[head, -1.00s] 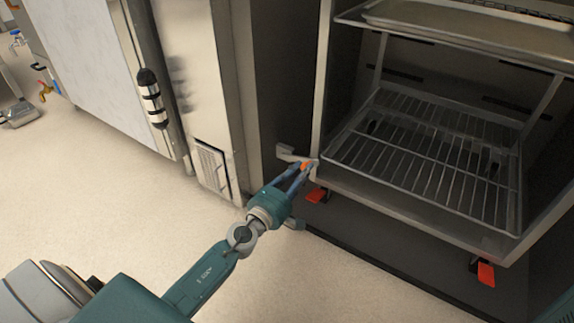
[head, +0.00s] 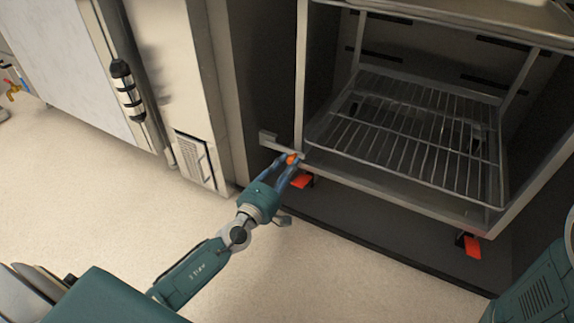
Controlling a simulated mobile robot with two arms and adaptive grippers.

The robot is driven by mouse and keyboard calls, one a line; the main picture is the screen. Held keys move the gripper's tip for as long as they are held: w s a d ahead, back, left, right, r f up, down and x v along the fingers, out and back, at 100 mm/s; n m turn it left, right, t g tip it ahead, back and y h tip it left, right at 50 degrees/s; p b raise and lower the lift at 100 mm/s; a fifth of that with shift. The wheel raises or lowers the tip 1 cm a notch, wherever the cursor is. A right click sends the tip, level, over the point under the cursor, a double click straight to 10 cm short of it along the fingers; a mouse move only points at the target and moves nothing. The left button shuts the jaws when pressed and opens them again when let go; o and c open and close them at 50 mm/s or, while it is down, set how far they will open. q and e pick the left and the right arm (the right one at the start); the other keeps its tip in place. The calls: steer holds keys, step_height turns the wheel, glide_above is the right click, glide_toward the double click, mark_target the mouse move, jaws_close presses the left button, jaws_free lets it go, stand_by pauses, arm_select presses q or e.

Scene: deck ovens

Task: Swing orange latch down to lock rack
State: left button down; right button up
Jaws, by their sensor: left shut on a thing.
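The orange latch (head: 292,158) is at the lower left front corner of the metal rack (head: 300,80). Only a small orange piece of it shows between my fingers. My left gripper (head: 291,164) is shut on the latch, its blue fingers reaching up from the lower left. The fingers hide much of the latch, so its exact angle is hard to tell. My right gripper is out of the picture.
A wire shelf (head: 400,135) fills the rack's lower level. Red-orange tabs (head: 301,180) and (head: 469,246) sit under its front edge. A pale metal cabinet (head: 170,80) stands to the left. The floor (head: 110,210) in front is clear.

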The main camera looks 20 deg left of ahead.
arm_select(q)
steer(key=shift+d, duration=0.4)
steer(key=c, duration=1.4)
jaws_free()
steer(key=shift+c, duration=0.2)
steer(key=s+a, duration=0.1)
steer(key=s, duration=1.1)
